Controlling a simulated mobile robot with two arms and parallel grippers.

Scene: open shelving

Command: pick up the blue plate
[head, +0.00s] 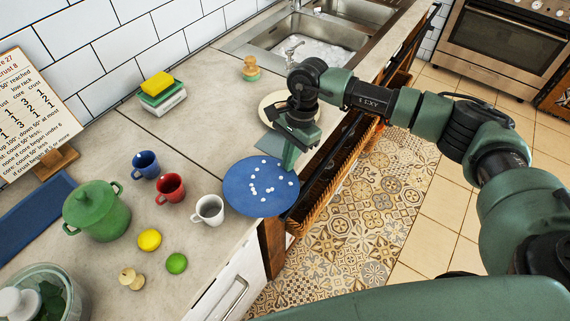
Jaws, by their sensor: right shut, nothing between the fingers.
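The blue plate (240,203) lies on the counter near its front edge. Several small white pieces are scattered on its middle and right part. My right gripper (288,165) points down over the plate's upper right rim, with its fingers together and nothing seen between them. I cannot tell whether the fingertips touch the rim. My left gripper is not in view.
A white mug (208,211) stands just left of the plate, with red (170,188) and blue (145,164) mugs farther left. A green pot (97,210) stands at left. A cream plate (270,108) and the sink (318,47) lie beyond my gripper.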

